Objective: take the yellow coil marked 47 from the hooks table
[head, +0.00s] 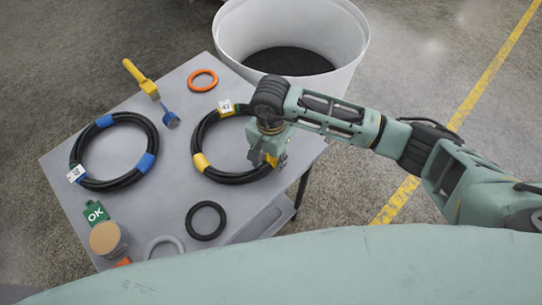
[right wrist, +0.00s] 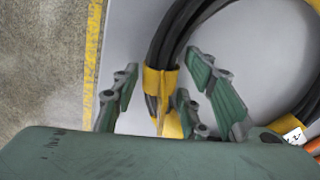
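The yellow-banded black coil (head: 203,163) lies on the right part of the grey table (head: 160,205). Its white tag (head: 226,107) is at the coil's upper edge and seems to read 47. My right gripper (head: 268,160) is over the coil's right side and hides part of it. In the right wrist view the fingers (right wrist: 163,68) are open, spread on either side of the hose and its yellow band (right wrist: 160,83). I cannot tell how far down the fingers reach. My left gripper is not in view.
A blue-banded coil (head: 154,139) lies at left. A yellow-handled tool (head: 140,78), orange ring (head: 202,80), black ring (head: 205,221), grey ring (head: 163,246), green OK tag (head: 95,212) and tan round item (head: 106,239) lie around. A white bin (head: 345,65) stands behind the table.

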